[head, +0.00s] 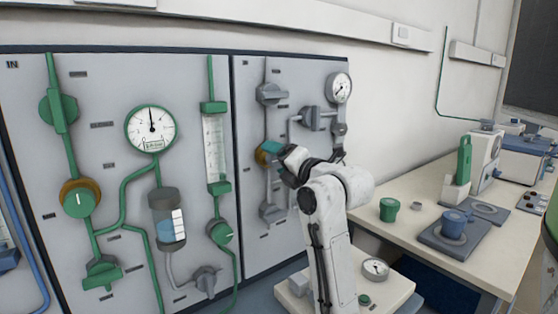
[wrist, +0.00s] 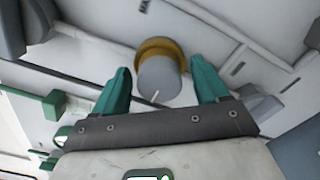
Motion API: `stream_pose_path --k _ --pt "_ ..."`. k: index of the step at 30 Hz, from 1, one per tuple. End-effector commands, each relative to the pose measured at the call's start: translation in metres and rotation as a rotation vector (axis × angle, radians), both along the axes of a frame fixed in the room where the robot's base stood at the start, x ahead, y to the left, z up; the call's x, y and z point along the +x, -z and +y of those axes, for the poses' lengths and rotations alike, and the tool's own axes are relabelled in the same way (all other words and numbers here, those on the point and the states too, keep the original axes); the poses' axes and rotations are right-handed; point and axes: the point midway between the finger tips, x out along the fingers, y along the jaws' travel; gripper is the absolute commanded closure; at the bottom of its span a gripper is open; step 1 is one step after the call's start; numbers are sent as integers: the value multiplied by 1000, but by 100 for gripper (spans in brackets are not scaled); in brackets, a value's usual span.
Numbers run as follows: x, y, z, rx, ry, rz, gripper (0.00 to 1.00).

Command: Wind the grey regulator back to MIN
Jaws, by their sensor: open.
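The grey regulator knob (wrist: 158,77) has a brass collar behind it and sits on the grey panel. It lies between the two teal fingers of my gripper (wrist: 159,68) in the wrist view, with gaps showing at both sides. A short white mark is on the near part of the knob; I cannot read any MIN label. In the head view my gripper (head: 270,150) is at the right panel, and its fingers and wrist hide most of the knob. My gripper is open and holds nothing.
Grey valves (head: 271,93) stand above and below on the same line, with a round gauge (head: 339,87) at upper right. The left panel carries a green regulator (head: 78,199) and a green gauge (head: 151,129). A bench (head: 400,215) with instruments stands right.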

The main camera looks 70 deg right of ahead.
Motion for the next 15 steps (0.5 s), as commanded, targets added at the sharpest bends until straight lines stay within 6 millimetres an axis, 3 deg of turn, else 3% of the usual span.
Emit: stream_pose_path --k 8,15 --pt "-3 0 2 0 -1 -1 26" --pt "-36 0 22 0 2 -3 26"
